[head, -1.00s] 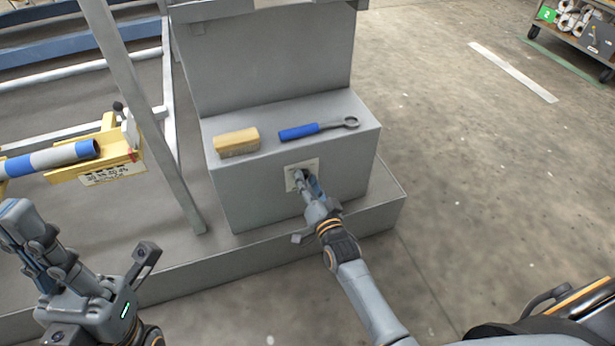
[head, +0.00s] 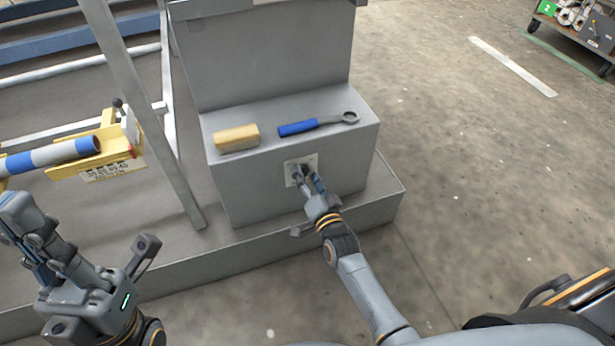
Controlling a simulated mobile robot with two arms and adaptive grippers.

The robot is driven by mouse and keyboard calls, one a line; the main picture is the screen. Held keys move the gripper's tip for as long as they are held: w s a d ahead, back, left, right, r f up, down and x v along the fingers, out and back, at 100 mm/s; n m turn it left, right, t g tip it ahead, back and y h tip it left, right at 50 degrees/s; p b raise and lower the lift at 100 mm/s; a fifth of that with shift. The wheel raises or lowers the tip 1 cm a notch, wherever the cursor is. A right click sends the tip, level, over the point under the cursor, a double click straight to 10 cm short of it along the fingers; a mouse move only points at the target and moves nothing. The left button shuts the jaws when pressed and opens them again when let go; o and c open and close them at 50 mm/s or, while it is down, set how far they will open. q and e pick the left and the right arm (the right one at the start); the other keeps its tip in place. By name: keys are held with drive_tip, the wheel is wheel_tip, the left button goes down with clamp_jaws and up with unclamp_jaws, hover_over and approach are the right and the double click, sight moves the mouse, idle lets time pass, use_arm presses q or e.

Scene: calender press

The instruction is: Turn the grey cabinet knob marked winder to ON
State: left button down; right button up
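A pale switch plate (head: 290,181) sits on the front face of the grey cabinet (head: 252,197). My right gripper (head: 305,180) is at this plate, its fingers pointing into it. The fingers cover the knob and most of the plate, so the knob's position and marking cannot be read. I cannot tell whether the fingers are closed on the knob or only around it. My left gripper (head: 25,250) is at the lower left, away from the cabinet, with nothing seen in it; its finger gap is unclear.
A tan block (head: 236,139) and a blue-handled ring wrench (head: 318,124) lie on the cabinet's top ledge. A yellow bracket (head: 98,160) holds a blue and white roller (head: 50,156) at left. A slanted grey post (head: 150,120) stands between. A cart (head: 580,25) is far right; the floor there is clear.

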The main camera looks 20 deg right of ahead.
drive_tip(key=shift+s, duration=0.25)
drive_tip(key=s, duration=1.1)
drive_tip(key=shift+s+d, duration=0.2)
drive_tip(key=shift+s, duration=0.05)
drive_tip(key=shift+r, duration=0.1)
